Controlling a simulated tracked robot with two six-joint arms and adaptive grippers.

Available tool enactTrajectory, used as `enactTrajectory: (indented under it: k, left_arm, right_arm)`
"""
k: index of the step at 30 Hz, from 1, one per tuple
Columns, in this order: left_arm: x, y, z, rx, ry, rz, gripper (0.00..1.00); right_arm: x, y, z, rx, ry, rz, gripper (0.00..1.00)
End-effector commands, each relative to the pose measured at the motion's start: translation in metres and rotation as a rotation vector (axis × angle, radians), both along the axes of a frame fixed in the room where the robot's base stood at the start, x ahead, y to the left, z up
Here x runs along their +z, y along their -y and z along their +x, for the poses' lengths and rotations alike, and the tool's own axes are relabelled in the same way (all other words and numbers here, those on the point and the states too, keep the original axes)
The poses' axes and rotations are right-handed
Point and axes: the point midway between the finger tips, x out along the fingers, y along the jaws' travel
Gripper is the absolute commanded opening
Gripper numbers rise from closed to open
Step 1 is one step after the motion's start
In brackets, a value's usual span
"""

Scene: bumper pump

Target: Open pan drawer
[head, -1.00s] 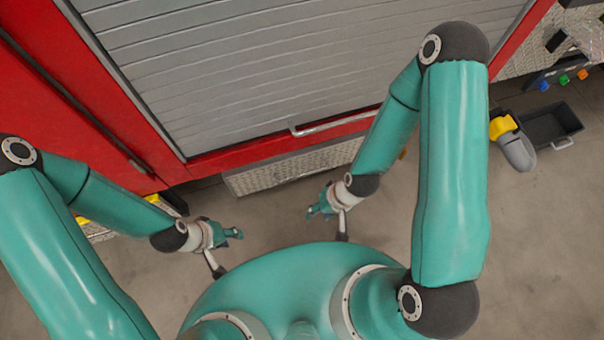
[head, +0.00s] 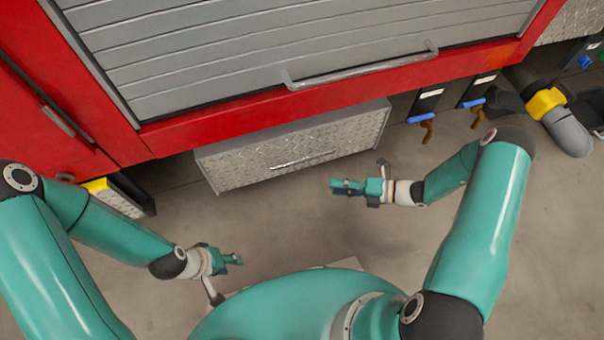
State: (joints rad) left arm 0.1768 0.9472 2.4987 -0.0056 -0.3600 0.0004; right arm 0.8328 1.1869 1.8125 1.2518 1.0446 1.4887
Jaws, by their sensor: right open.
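The pan drawer (head: 250,165) is a wide diamond-plate box front below the red truck body, in the middle of the head view. Its thin bar handle (head: 308,158) runs along the front. A narrow grey strip of its top shows; I cannot tell whether it is pulled out. My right gripper (head: 347,187) is open, just below and right of the handle, pointing left and apart from the drawer. My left gripper (head: 232,260) hangs lower left over the floor, well away from the drawer; its jaws are too small to read.
The grey roller shutter (head: 270,45) with a long bar handle (head: 360,68) is above the drawer. Hose fittings with blue and brown valves (head: 428,125) and a yellow-grey coupling (head: 560,120) stand at right. A yellow-edged step (head: 118,197) is at left. Floor before the drawer is clear.

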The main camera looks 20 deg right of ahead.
Motion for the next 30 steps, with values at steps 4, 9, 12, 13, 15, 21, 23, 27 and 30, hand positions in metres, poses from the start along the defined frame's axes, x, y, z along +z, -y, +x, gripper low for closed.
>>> enactTrajectory:
  k: [4, 9, 12, 13, 15, 21, 23, 27, 30]
  left_arm:
    - [-0.032, 0.0, 0.0, 0.0, 0.001, 0.0, 0.4]
    - [-0.037, 0.0, 0.0, 0.0, 0.001, 0.0, 0.4]
    - [-0.038, 0.0, 0.0, 0.0, 0.001, 0.0, 0.4]
    - [-0.039, 0.0, 0.0, 0.0, 0.001, 0.0, 0.4]
    - [-0.041, 0.0, 0.0, 0.0, 0.001, 0.0, 0.4]
    - [-0.052, 0.0, 0.0, 0.0, 0.001, 0.0, 0.4]
    - [-0.055, 0.0, 0.0, 0.0, 0.001, 0.0, 0.4]
    - [-0.063, 0.0, 0.0, 0.0, 0.001, 0.0, 0.4]
    - [-0.068, 0.0, 0.0, 0.0, 0.001, 0.0, 0.4]
  right_arm:
    - [-0.024, 0.038, 0.023, -0.196, -0.054, 0.148, 0.41]
    - [-0.024, 0.049, 0.034, -0.262, -0.068, 0.21, 0.41]
    - [-0.024, 0.042, 0.041, -0.264, -0.068, 0.213, 0.41]
    - [-0.025, 0.038, 0.043, -0.262, -0.068, 0.212, 0.41]
    - [-0.027, 0.03, 0.05, -0.26, -0.069, 0.212, 0.41]
    - [-0.034, -0.001, 0.078, -0.257, -0.068, 0.21, 0.41]
    - [-0.035, -0.011, 0.086, -0.257, -0.068, 0.21, 0.41]
    - [-0.04, -0.034, 0.106, -0.256, -0.068, 0.209, 0.41]
    - [-0.042, -0.046, 0.119, -0.258, -0.067, 0.208, 0.41]
